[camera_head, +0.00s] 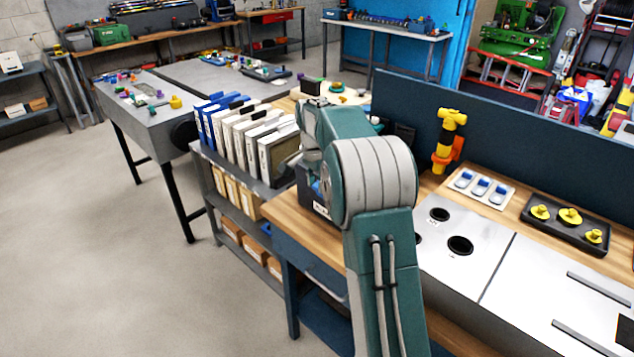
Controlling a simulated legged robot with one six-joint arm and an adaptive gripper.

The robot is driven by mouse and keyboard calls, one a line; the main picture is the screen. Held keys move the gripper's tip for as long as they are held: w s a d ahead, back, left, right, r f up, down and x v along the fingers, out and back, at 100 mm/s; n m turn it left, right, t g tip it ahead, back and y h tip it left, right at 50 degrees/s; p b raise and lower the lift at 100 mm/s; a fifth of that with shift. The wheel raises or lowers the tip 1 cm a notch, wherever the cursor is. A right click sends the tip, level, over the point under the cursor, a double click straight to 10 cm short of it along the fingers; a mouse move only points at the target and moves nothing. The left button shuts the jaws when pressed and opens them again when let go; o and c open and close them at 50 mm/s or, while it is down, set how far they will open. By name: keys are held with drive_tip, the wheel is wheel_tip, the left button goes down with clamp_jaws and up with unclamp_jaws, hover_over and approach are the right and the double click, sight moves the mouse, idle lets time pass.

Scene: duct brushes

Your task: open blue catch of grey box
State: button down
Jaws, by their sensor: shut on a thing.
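My arm stands in the middle of the head view and bends over the wooden bench. Its wrist is at the upper left of the bend, and my gripper's fingers are hidden by the arm links. A dark grey box (316,203) with a white label shows partly below the wrist, at the left end of the bench. The arm covers most of it.
A shelf unit with upright white and blue binders (238,138) stands left of the bench. Right of my arm are a metal panel with round holes (460,245), blue switches (482,187), a tray of yellow knobs (570,217) and a yellow-black tool (448,140). Floor (120,260) at left is clear.

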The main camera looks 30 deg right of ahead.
drive_tip(key=shift+s+a+f+t+h, duration=0.2)
drive_tip(key=shift+a+f+t+h, duration=0.7)
drive_tip(key=shift+h, duration=1.35)
drive_tip(key=shift+s+a+f+t+h, duration=0.4)
drive_tip(key=shift+f+h, duration=0.75)
drive_tip(key=shift+h, duration=1.15)
drive_tip(key=shift+s+a+f+t+h, duration=0.1)
drive_tip(key=shift+a+f+t+h, duration=0.75)
drive_tip(key=shift+h, duration=1.4)
drive_tip(key=shift+f, duration=0.15)
drive_tip(key=shift+d, duration=0.1)
drive_tip(key=shift+c, duration=2)
unclamp_jaws()
drive_tip(key=shift+w, duration=0.1)
